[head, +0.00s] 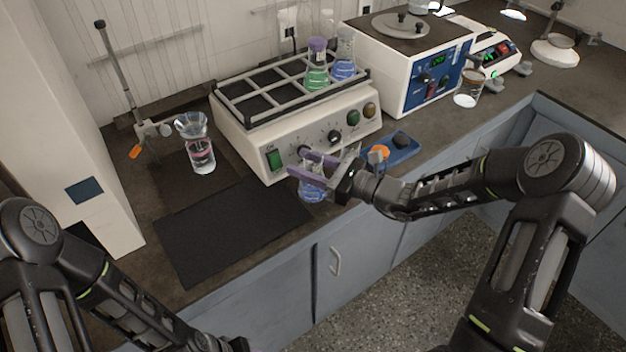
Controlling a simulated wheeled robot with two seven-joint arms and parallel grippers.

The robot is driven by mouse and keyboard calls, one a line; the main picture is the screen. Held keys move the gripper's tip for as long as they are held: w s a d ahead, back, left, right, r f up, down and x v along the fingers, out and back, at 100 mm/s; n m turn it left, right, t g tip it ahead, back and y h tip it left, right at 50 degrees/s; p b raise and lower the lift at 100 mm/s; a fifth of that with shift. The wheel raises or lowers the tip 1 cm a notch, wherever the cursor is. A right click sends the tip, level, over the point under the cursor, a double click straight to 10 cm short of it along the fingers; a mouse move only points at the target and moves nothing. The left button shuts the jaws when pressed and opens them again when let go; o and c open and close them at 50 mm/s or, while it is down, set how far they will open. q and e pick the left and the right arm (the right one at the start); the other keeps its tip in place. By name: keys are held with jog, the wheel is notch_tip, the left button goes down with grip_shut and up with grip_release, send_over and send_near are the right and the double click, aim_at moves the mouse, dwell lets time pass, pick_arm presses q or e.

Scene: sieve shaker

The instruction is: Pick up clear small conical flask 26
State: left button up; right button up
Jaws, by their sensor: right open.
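A clear small conical flask (312,192) with blue markings stands on the counter in front of the shaker, near the counter's front edge. My right gripper (307,166) is open. Its two purple fingers are at the flask's upper part, one finger on the far side and one on the near side. The fingers hide the neck of the flask, and I cannot tell whether they touch it. My left arm runs along the lower left; its gripper is out of the picture.
The shaker (258,143) behind holds a green flask (317,75) and a blue flask (343,68) in its rack. A blue tray (405,153) lies right of my gripper. A beaker (201,157) under a funnel stands left. The dark mat (228,230) is clear.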

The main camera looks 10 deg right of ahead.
jog(key=shift+w+a, duration=0.4)
jog(key=shift+c, duration=0.5)
grip_shut()
dwell(0.4)
